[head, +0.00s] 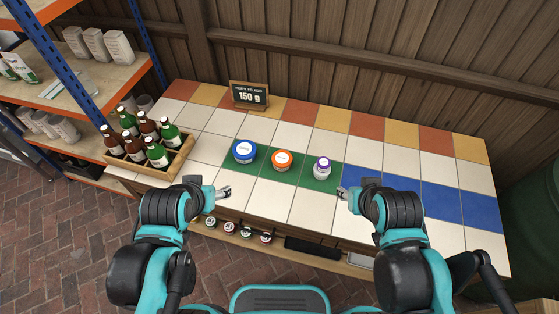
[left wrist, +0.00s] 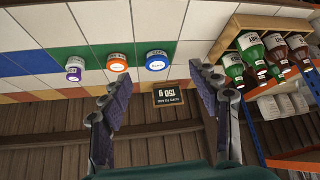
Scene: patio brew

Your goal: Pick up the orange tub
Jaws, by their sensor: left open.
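The orange tub (head: 281,161) has a white lid and stands on a green tile strip on the tiled table. A blue tub (head: 244,152) stands to its left and a small purple-lidded jar (head: 322,168) to its right. In the left wrist view the orange tub (left wrist: 117,63) sits between the purple jar (left wrist: 75,68) and the blue tub (left wrist: 157,60). My left gripper (head: 224,193) is near the table's front edge, left of and in front of the tub. It is open and empty, as the left wrist view also shows. My right gripper (head: 342,192) is by the front edge on the right; its jaws are too small to read.
A wooden crate of bottles (head: 148,165) stands at the table's left. A sign reading 150 g (head: 249,95) stands at the back before the fence. A blue tile strip (head: 445,199) on the right is bare. Small jars (head: 229,226) sit on a lower shelf.

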